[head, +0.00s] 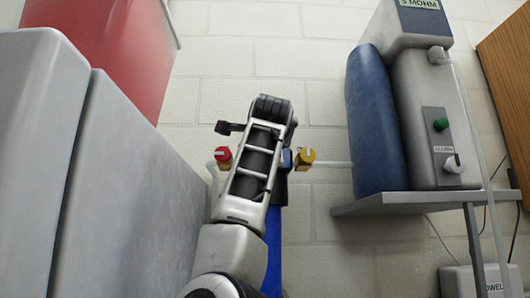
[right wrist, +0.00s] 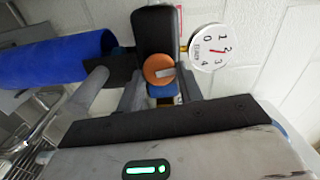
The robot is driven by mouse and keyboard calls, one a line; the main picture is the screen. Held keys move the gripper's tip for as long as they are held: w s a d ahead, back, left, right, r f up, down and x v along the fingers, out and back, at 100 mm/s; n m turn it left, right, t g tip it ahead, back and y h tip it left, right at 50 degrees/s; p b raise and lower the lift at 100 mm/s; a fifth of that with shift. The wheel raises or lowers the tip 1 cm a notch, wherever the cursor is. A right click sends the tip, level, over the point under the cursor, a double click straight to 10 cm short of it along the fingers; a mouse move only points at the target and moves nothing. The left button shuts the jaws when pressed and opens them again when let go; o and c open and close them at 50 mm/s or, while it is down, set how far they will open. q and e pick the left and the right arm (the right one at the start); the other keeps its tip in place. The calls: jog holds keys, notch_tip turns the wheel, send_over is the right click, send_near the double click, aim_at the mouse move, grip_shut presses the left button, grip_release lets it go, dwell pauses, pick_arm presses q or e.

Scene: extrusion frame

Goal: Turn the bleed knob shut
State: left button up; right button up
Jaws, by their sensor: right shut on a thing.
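An orange round knob (right wrist: 160,69) with a pale pointer bar shows in the right wrist view, on a blue fitting below a black block. The bar lies nearly level, tilted slightly up to the right. My right gripper (right wrist: 161,88) has its grey fingers on either side of the knob and is shut on it. In the head view my right arm hides this gripper and the orange knob. A red knob (head: 222,156) and a yellow knob (head: 306,156) show on either side of the arm. My left gripper is in neither view.
A round white gauge (right wrist: 208,46) with a red needle is beside the orange knob. A blue cylinder (right wrist: 60,60) lies left of it. In the head view, grey cabinets (head: 130,200) stand left, and a shelf (head: 425,202) holds a grey unit and blue tank right.

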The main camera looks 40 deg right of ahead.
jog(key=shift+m, duration=0.5)
jog(key=o, duration=1)
jog(key=shift+c, duration=0.2)
jog(key=shift+s, duration=0.1)
pick_arm(q)
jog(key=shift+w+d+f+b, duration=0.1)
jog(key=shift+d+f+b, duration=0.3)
jog(key=shift+b, duration=0.75)
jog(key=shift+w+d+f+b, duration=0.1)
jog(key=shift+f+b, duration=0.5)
jog(key=shift+b, duration=0.55)
pick_arm(e)
jog(key=v, duration=1.6)
